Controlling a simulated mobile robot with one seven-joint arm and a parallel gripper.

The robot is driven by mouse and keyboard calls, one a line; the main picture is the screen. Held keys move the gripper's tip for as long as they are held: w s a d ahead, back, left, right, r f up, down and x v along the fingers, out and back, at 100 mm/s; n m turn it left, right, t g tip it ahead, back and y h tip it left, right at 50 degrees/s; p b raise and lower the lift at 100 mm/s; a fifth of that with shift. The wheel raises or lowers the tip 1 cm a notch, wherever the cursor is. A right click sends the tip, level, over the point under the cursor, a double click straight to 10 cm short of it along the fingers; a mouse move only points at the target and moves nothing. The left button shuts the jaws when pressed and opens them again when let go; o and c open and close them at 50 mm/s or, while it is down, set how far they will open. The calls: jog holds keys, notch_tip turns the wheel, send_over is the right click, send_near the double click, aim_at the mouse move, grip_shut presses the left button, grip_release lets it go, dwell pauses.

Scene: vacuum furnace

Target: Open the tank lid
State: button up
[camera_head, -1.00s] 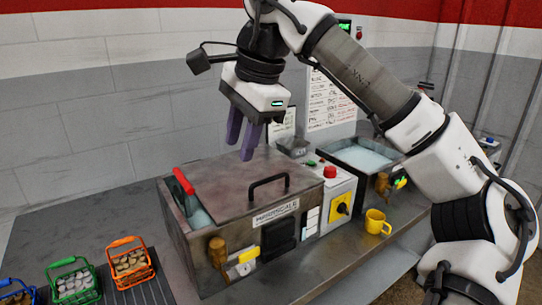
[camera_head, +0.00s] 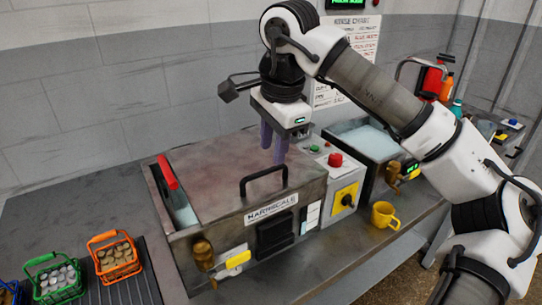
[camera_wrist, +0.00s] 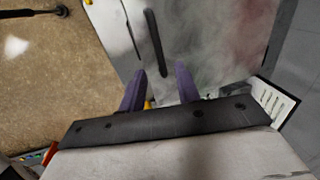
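The tank (camera_head: 190,245) is a metal box labelled HARRISCALE on the bench. Its flat lid (camera_head: 225,165) covers most of the top, with a gap at the left end showing pale liquid. A black bar handle (camera_head: 264,180) stands on the lid near its front edge; it also shows in the wrist view (camera_wrist: 154,45). My gripper (camera_head: 273,152) points down above the lid's right rear part, behind the handle and apart from it. In the wrist view its two purple fingers (camera_wrist: 160,88) are spread with nothing between them.
A red handle (camera_head: 168,172) is at the tank's left end. A control box (camera_head: 343,180) with a red button and a second open tank (camera_head: 375,140) stand right. A yellow mug (camera_head: 384,215) sits near the front edge. Wire baskets (camera_head: 114,256) stand at left.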

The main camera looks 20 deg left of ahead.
aim_at(269, 169)
jog(key=shift+w+a+f+p, duration=0.15)
jog(key=shift+a+f+p, duration=0.05)
jog(key=shift+f, duration=0.9)
jog(key=shift+w+a+f+p, duration=0.1)
jog(key=shift+a+f+p, duration=0.05)
jog(key=shift+f, duration=0.9)
jog(key=shift+c, duration=0.2)
grip_shut()
